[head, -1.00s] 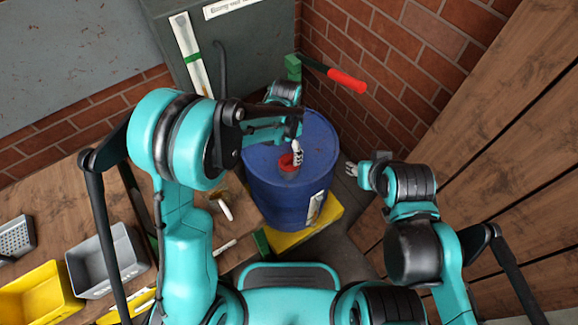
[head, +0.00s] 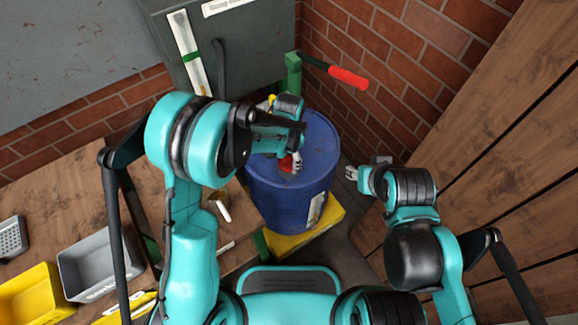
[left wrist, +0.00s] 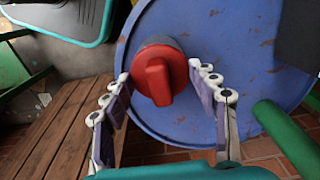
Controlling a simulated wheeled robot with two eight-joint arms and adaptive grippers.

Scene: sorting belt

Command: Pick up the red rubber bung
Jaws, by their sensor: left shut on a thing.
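The red rubber bung (head: 286,163) is at the top of the blue drum (head: 320,135). My left gripper (head: 296,161) is at the bung and partly covers it in the head view. In the left wrist view the bung (left wrist: 160,85), with a raised bar across its face, sits between the two fingertips (left wrist: 158,71) of my left gripper, which is shut on it. I cannot tell whether the bung is clear of the drum lid (left wrist: 225,55). My right gripper (head: 352,173) is away to the right of the drum, with nothing seen in it; its finger gap is too small to judge.
The drum stands on a yellow base (head: 325,222). A green post (head: 292,72) with a red-handled lever (head: 348,78) stands behind it. A wooden bench with a grey bin (head: 80,275) and a yellow bin (head: 35,300) is left. Brick and plank walls close in the right.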

